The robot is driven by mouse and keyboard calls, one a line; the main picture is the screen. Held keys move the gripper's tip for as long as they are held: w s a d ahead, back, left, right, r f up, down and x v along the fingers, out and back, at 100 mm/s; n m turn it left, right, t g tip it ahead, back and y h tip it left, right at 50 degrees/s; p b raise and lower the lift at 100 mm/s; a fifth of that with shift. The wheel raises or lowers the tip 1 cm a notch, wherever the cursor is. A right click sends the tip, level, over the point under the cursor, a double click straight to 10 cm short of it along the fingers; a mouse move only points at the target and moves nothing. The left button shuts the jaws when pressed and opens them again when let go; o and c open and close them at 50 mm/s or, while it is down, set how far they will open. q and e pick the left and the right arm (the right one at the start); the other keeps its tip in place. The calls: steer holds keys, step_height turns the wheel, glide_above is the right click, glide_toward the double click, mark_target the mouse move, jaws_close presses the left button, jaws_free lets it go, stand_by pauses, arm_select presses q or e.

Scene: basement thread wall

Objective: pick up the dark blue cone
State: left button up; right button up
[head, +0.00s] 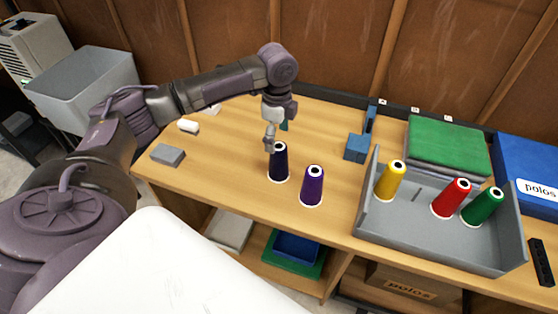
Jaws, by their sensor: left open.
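The dark blue cone (279,165) stands upright on the wooden table, with a white rim at its base and a white ring at its top. My left gripper (270,142) is open, just behind and to the upper left of the cone's top. In this view its fingertips overlap the cone's upper left edge, and I cannot tell whether they touch it. A purple cone (312,186) stands upright close by on the right. My right gripper does not show.
A grey tray (440,249) at the right holds a yellow cone (390,181), a red cone (451,199) and a green cone (483,207). A blue tool (357,148) stands behind it. A grey block (168,155) lies at the left.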

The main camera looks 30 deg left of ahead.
mark_target(278, 144)
arm_select(q)
step_height(278, 144, down, 3)
steer(key=shift+d+f+p, duration=0.1)
steer(key=shift+p, duration=0.25)
step_height(278, 144, down, 4)
steer(key=shift+d+r+p, duration=0.1)
steer(key=shift+r+p, duration=0.15)
steer(key=shift+p, duration=0.05)
steer(key=shift+f, duration=0.2)
steer(key=c, duration=1.4)
steer(key=shift+o, duration=0.2)
step_height(278, 144, up, 10)
steer(key=b, duration=0.1)
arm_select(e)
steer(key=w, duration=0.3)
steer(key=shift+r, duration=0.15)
